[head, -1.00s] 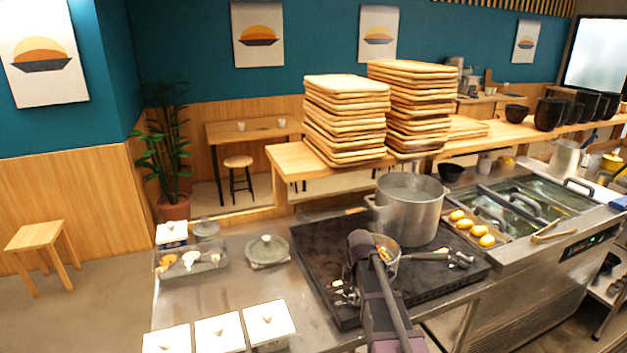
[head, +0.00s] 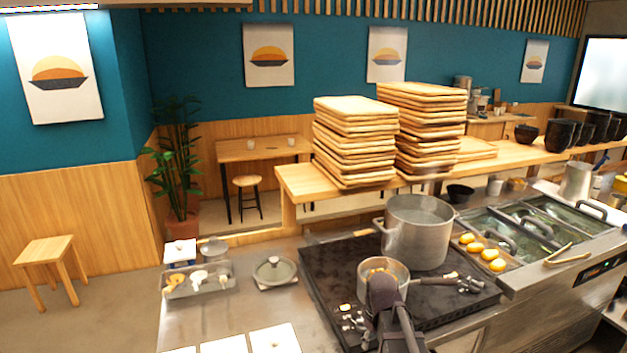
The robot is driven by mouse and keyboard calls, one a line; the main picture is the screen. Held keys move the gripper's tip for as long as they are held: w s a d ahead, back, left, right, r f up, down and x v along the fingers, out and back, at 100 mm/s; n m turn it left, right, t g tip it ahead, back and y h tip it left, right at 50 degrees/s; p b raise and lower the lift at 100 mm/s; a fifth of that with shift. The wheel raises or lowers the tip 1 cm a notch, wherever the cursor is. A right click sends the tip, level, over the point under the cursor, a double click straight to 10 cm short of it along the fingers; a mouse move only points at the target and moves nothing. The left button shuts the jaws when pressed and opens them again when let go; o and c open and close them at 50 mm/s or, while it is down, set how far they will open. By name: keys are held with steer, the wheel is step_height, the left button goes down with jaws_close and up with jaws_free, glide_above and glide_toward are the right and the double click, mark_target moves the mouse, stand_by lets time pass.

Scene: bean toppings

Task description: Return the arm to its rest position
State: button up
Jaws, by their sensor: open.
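My dark arm (head: 385,305) rises from the bottom edge, right of the middle, in front of the black stove top (head: 330,270). My gripper itself does not show; I see only arm links. The arm's rounded upper end overlaps the front of a small metal pot (head: 371,273), which holds something yellow-brown. I cannot tell how far the arm is from the pot.
A large steel pot (head: 418,235) stands behind the small pot. Right of it are a tray of yellow pieces (head: 490,262) and covered wells (head: 540,222). Stacked wooden trays (head: 355,140) stand on the shelf behind.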

steer(key=s+m, duration=0.6)
steer(key=s, duration=0.2)
steer(key=shift+s+f+m+b, duration=0.15)
steer(key=shift+f+m+b, duration=0.15)
steer(key=shift+f+b, duration=0.15)
stand_by(0.7)
